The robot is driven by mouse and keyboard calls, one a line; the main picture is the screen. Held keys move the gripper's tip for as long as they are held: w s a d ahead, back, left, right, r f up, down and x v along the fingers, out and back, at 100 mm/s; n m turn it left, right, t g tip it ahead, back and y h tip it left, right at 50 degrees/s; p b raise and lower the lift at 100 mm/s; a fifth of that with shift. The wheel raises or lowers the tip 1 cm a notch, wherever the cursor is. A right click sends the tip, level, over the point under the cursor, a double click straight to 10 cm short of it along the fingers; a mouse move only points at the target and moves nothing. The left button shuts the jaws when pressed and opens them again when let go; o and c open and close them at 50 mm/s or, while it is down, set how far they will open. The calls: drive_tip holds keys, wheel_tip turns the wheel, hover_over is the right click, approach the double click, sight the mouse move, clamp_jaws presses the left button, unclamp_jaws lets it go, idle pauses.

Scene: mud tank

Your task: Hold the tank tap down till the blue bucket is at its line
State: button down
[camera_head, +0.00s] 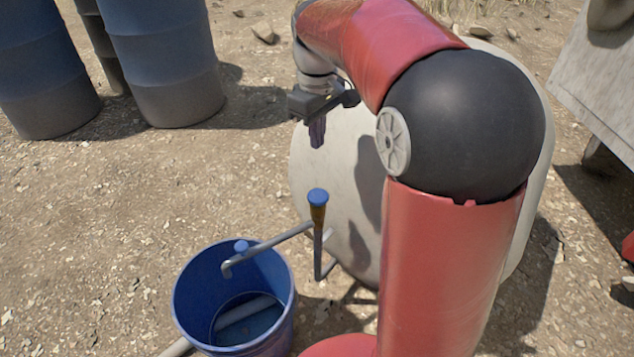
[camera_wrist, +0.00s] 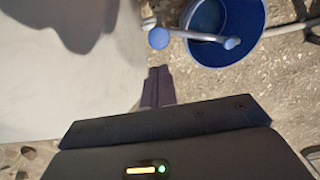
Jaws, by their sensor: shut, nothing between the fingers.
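The blue bucket (camera_head: 187,312) stands on the ground at lower centre, below a grey spout pipe (camera_head: 270,246). Dark liquid seems to lie low inside it, with a grey bar shape across it; I cannot make out a line. The pipe has a small blue knob (camera_head: 242,246) at its outer end. A taller upright with a blue cap (camera_head: 317,196) stands by the pale tank (camera_head: 340,190). My gripper (camera_head: 317,140) is shut and empty, above and behind the capped upright, apart from it. In the wrist view my fingers (camera_wrist: 158,76) point towards the blue cap (camera_wrist: 159,38), with the bucket (camera_wrist: 258,22) beyond.
Several blue-grey barrels (camera_head: 165,60) stand at the upper left. A pale slab-like structure (camera_head: 600,75) is at the upper right. Open gravelly ground (camera_head: 90,230) lies left of the bucket. A pipe lies on the ground by the bucket's base (camera_head: 178,347).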

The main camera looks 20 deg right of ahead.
sight(318, 196)
wheel_tip(318, 196, down, 14)
drive_tip(key=shift+b, duration=0.6)
wheel_tip(318, 196, down, 2)
drive_tip(key=shift+b, duration=0.55)
drive_tip(key=shift+s+r, duration=0.1)
drive_tip(key=shift+s+f, duration=0.1)
drive_tip(key=shift+f, duration=0.1)
idle(5.8)
